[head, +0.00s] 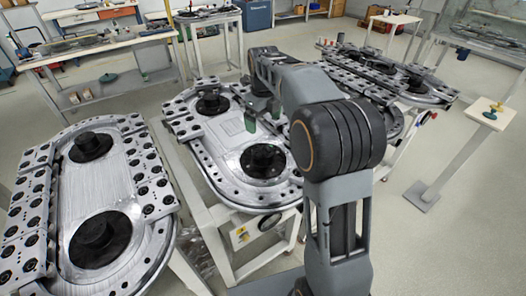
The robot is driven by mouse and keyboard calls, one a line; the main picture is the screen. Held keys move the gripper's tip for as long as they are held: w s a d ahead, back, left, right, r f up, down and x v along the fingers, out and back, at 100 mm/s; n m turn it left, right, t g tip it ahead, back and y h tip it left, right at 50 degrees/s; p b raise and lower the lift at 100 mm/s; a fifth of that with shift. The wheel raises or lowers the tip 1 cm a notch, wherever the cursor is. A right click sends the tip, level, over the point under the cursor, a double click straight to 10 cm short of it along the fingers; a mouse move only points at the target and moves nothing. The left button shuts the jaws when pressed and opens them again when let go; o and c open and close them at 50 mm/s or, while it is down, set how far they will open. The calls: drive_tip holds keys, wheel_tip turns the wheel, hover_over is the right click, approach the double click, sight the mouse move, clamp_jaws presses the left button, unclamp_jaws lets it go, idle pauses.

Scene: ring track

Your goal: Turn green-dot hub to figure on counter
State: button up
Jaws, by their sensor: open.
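The middle ring track (222,140) is a silver oval plate on a white stand, with a black hub near each end. The near hub (263,160) and the far hub (211,101) are round and dark. I cannot make out a green dot on either, nor a counter figure. My gripper (262,114) hangs above the track, between the two hubs and nearer the near one. Its fingers show as small greenish and dark tips, spread apart and empty. It is apart from the near hub. My arm hides the track's right side.
A second ring track (155,225) with two black hubs stands close on the left. More tracks (365,65) stand behind my arm on the right. A small white pedestal (470,140) stands at the right. Open floor (465,230) lies at the lower right.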

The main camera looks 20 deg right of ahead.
sight(264, 150)
drive_tip(key=shift+m, duration=0.3)
wheel_tip(264, 150, down, 14)
drive_tip(key=shift+r, duration=0.1)
drive_tip(key=shift+c, duration=0.2)
